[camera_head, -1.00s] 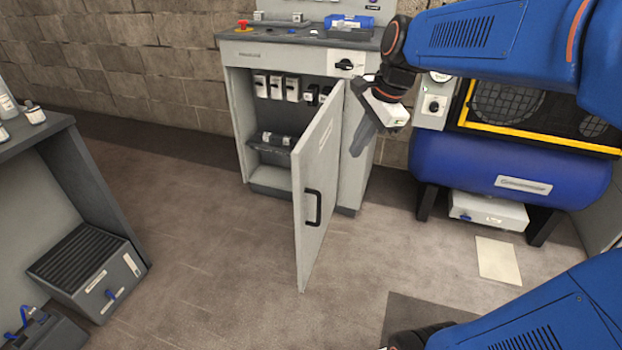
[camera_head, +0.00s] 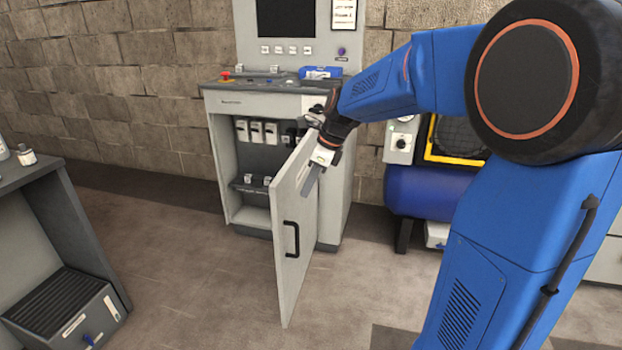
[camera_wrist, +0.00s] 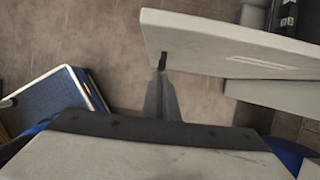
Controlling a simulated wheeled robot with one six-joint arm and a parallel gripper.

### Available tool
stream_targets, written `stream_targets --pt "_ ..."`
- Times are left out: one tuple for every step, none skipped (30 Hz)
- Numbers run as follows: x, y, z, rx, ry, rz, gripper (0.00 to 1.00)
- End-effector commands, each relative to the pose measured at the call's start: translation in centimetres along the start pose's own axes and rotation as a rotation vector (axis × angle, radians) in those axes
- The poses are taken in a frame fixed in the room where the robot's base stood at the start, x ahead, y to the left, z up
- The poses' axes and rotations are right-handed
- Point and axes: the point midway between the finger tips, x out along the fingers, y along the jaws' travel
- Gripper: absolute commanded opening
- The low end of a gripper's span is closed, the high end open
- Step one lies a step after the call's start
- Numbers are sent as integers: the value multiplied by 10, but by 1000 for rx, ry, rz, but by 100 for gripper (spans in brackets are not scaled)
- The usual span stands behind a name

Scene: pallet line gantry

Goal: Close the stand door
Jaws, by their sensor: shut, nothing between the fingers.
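The grey stand (camera_head: 228,110) stands against the brick wall, its lower cabinet open. Its door (camera_head: 292,205) is hinged on the right side and swung wide out toward me, with a black handle (camera_head: 291,239) on its outer face. My gripper (camera_head: 312,180) is shut and empty, at the outer side of the door near its upper part. In the wrist view the door (camera_wrist: 215,45) spans the upper right, and my gripper fingers (camera_wrist: 161,85) point at its edge by the dark handle. I cannot tell whether they touch it.
Inside the stand are white switch boxes (camera_head: 257,132) and a shelf. A blue compressor tank (camera_head: 415,190) stands to the right. A bench (camera_head: 45,175) with a dark-topped box (camera_head: 65,310) is at left. The floor before the door is clear.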

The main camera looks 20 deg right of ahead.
Motion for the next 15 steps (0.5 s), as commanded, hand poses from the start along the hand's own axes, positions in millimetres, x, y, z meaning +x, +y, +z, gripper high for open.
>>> stream_targets --pt "10 1 0 0 2 3 0" --pt "16 1 -1 0 2 3 0" --pt "23 1 -1 0 3 3 0" --pt "28 0 -1 0 2 2 0" --pt "33 0 -1 0 2 3 0" --pt "40 1 -1 0 2 3 0" --pt "45 1 0 0 2 3 0" --pt "48 1 2 -2 1 2 0" --pt "49 0 9 -4 1 2 0" --pt "50 0 13 -3 1 1 0" --pt "51 0 17 -3 1 1 0" --pt "53 0 22 -4 1 0 0" --pt "54 0 24 -4 0 0 0" --pt "55 0 27 -3 0 -1 0" --pt "56 0 30 -2 0 -1 0"
